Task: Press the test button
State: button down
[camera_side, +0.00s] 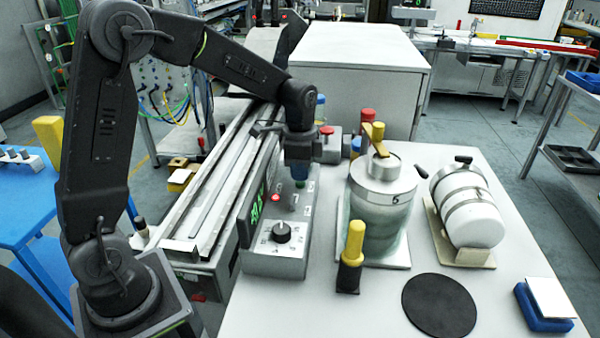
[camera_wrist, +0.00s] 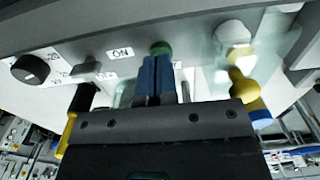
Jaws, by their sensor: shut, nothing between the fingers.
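A sloped metal control box (camera_side: 265,262) stands at the left edge of the white table. It carries a black dial (camera_side: 282,232), a lit red button or lamp (camera_side: 275,198) and a green button (camera_side: 300,184). My gripper (camera_side: 299,174) is shut and empty, with its blue fingers pointing down right over the green button. In the wrist view the fingertips (camera_wrist: 157,58) overlap the green button (camera_wrist: 160,47), beside an "ON" label (camera_wrist: 122,53). I cannot tell whether they touch it. The dial (camera_wrist: 29,69) also shows there. No readable label marks the test button.
A large numbered metal canister (camera_side: 383,205) stands right of the box, with a yellow-topped black tool (camera_side: 351,258) in front. A white tank (camera_side: 470,215), a black round mat (camera_side: 439,306) and a blue block (camera_side: 545,310) lie farther right. A conveyor rail (camera_side: 205,190) runs along the left.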

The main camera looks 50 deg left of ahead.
jog(key=shift+f, duration=0.35)
jog(key=shift+f, duration=0.15)
jog(key=shift+s+f, duration=0.15)
jog(key=shift+f, duration=0.85)
notch_tip(320, 180, up, 15)
jog(key=shift+w, duration=0.25)
